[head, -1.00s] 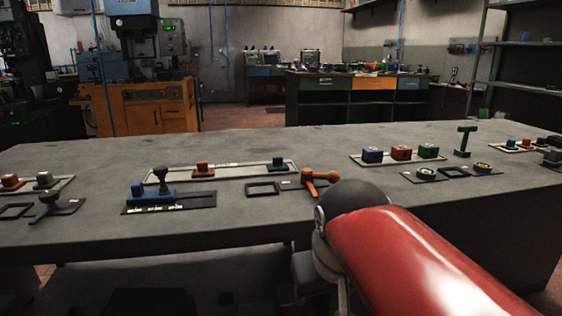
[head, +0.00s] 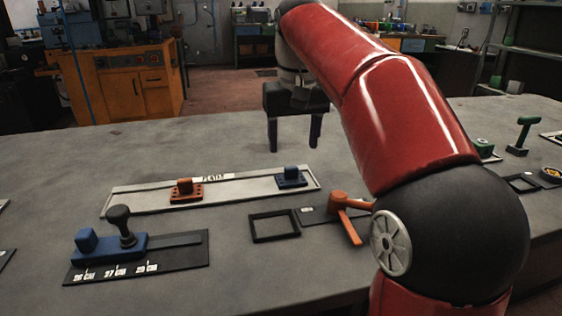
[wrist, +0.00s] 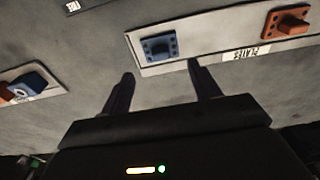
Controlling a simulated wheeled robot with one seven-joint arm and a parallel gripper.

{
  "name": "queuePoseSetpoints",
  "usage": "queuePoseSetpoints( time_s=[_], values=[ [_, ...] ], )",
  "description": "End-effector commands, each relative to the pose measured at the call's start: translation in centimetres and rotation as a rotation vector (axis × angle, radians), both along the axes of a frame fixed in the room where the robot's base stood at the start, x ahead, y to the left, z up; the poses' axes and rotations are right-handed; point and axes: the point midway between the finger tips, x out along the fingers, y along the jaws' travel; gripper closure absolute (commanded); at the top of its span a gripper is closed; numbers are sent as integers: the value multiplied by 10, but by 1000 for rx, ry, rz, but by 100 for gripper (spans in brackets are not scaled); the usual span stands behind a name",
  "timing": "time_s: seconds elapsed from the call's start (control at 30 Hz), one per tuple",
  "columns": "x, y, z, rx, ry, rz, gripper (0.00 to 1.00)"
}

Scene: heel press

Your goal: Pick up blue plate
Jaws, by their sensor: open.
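The blue plate (head: 291,177) sits at the right end of a pale tray (head: 235,189) marked PLATES in the head view. It has a raised block on a flat base with holes. In the wrist view the blue plate (wrist: 158,46) lies beyond the fingers, a little left of the gap's middle. My gripper (head: 294,146) is open and empty, raised over the bench behind the tray. It also shows in the wrist view (wrist: 160,85), with its fingers apart and not touching the plate.
An orange plate (head: 185,190) shares the tray. In front are a blue fixture with a black knob (head: 122,225), a black square frame (head: 275,225) and an orange-handled clamp (head: 345,210). Green-topped items stand at right. The bench (head: 120,150) is clear behind the tray.

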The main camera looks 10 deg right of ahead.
Motion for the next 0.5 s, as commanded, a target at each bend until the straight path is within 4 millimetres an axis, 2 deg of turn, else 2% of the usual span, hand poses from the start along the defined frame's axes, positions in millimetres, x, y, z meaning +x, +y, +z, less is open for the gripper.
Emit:
queuePoseSetpoints(
  time_s=[0.27, 0.5],
  values=[
    [4, -1, -27, 2, 6, -1, 38],
    [7, 1, -62, 2, 6, -1, 38]
  ],
)
